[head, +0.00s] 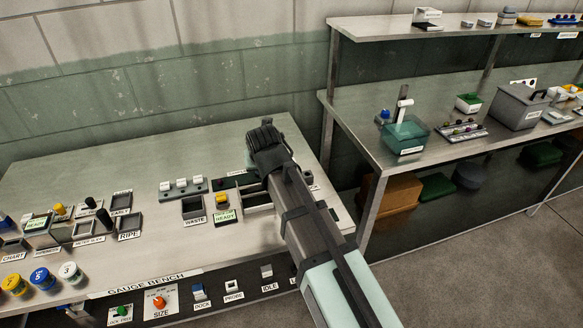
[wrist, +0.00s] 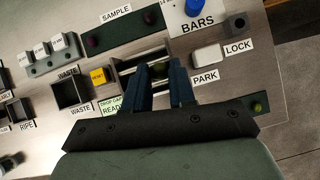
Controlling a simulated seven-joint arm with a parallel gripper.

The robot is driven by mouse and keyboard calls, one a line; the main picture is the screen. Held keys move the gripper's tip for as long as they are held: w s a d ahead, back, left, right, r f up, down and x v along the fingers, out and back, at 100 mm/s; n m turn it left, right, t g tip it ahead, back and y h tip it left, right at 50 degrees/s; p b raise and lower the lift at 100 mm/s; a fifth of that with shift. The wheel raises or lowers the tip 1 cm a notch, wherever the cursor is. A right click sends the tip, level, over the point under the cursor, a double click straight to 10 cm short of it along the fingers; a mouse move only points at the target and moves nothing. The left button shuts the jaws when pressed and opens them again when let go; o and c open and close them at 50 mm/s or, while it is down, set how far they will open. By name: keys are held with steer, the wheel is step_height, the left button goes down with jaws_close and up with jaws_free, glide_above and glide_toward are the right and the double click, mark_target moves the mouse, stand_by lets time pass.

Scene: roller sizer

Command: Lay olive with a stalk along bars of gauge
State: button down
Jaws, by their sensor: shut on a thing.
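My gripper (wrist: 161,70) points down over the gauge, with its two dark blue fingers close together. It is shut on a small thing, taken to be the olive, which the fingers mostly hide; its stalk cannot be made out. The gauge (wrist: 128,66) is a dark open frame with pale metal bars, partly covered by the fingers. In the head view my gripper (head: 266,140) is over the back of the bench, and part of the gauge frame (head: 258,208) shows beside my arm. Whether the held thing touches the bars cannot be told.
A sample tray (wrist: 120,34) holding a dark purple round thing (wrist: 92,42) lies behind the gauge. A waste bin (wrist: 70,92) and yellow button (wrist: 98,76) are to its left.

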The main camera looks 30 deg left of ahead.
mark_target(254, 186)
steer(key=shift+n+y, duration=0.4)
steer(key=shift+n, duration=0.5)
steer(key=shift+s+a+f, duration=0.35)
steer(key=shift+a+f, duration=0.05)
steer(key=shift+f, duration=0.55)
steer(key=shift+s+a+f, duration=0.3)
steer(key=shift+a+f, duration=0.05)
steer(key=shift+f, duration=0.55)
steer(key=shift+s+a+f, duration=0.35)
steer(key=shift+a+f, duration=0.05)
steer(key=shift+f, duration=0.55)
steer(key=shift+c, duration=2.3)
jaws_free()
step_height(254, 186, up, 7)
